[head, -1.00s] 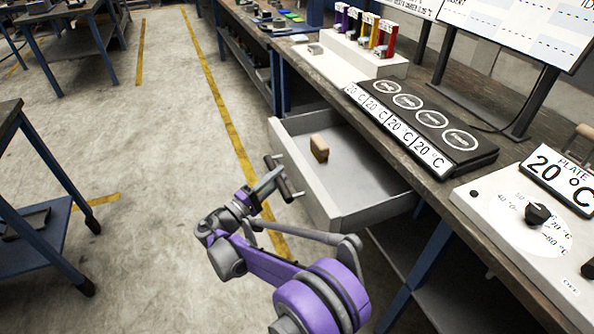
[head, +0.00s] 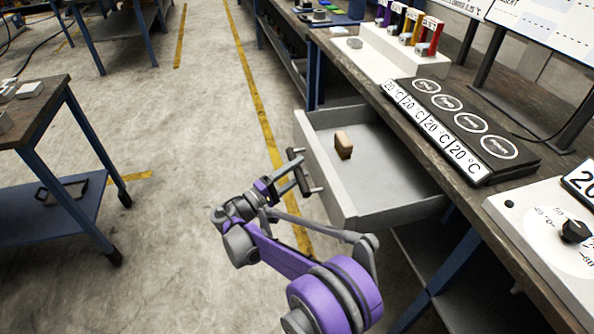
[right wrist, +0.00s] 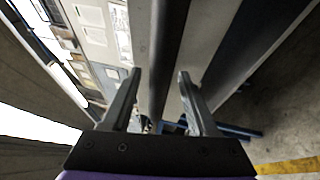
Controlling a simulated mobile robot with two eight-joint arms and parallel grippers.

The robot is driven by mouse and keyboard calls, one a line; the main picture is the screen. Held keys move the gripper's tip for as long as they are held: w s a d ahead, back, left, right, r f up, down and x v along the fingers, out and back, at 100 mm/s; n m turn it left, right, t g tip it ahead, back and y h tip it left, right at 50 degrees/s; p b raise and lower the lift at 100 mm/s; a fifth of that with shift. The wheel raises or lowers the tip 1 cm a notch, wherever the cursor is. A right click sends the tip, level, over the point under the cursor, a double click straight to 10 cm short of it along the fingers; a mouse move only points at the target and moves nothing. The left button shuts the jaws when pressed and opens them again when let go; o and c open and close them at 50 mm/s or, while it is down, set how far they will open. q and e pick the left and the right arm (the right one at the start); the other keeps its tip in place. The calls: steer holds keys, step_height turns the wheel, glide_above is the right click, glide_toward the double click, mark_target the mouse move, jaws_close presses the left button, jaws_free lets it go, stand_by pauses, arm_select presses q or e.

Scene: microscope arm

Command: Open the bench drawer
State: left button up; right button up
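The bench drawer (head: 388,205) is a grey tray standing pulled out from under the bench top in the head view, with its inside visible. My right gripper (head: 305,172) is at the outer face of its front panel. In the right wrist view my right gripper (right wrist: 158,95) has its two fingers spread apart. A dark bar (right wrist: 168,55), which looks like the drawer handle, runs between them with gaps visible on both sides. A small brown block (head: 343,146) stands inside the drawer. My left gripper is not in view.
The bench top (head: 420,170) carries a black four-circle plate (head: 458,125), a white rack (head: 395,55) of coloured items and a white dial unit (head: 545,225). A blue-legged table (head: 45,100) stands at left. The floor between is clear.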

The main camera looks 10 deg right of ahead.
steer(key=p+v, duration=0.1)
steer(key=v, duration=1)
steer(key=shift+d, duration=0.15)
